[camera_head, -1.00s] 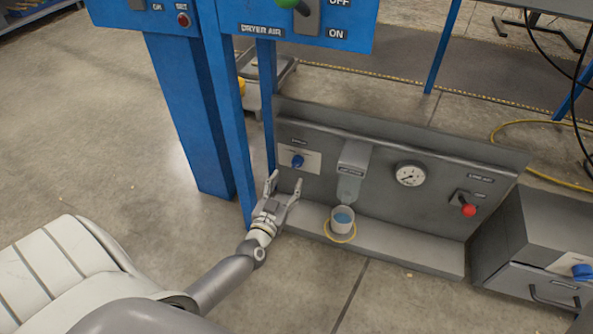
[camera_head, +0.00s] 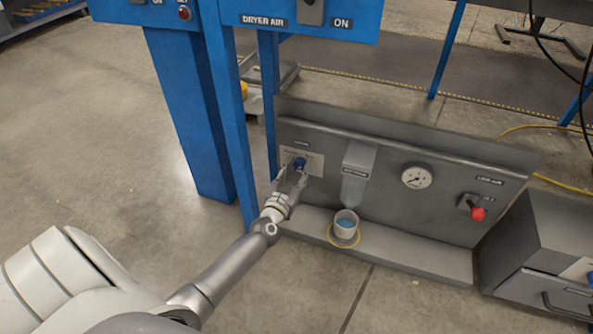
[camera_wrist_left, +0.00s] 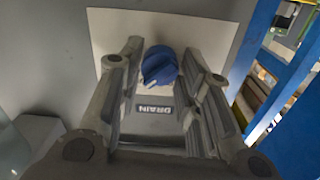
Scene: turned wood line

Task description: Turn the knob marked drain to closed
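The blue drain knob (camera_head: 299,164) sits on a white plate on the grey panel at the lower middle of the head view. In the left wrist view the knob (camera_wrist_left: 159,66) shows between my fingers, above the label DRAIN (camera_wrist_left: 154,109). My left gripper (camera_head: 294,172) is at the plate, its fingers open on both sides of the knob. The plate's other markings are mostly hidden by the fingers. My right gripper is in neither view.
Right of the knob are a grey bowl housing (camera_head: 357,162), a cup (camera_head: 345,225) with blue liquid on the ledge, a gauge (camera_head: 417,176) and a red-ended lever (camera_head: 477,213). A blue post (camera_head: 232,130) stands close left. Open floor lies in front.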

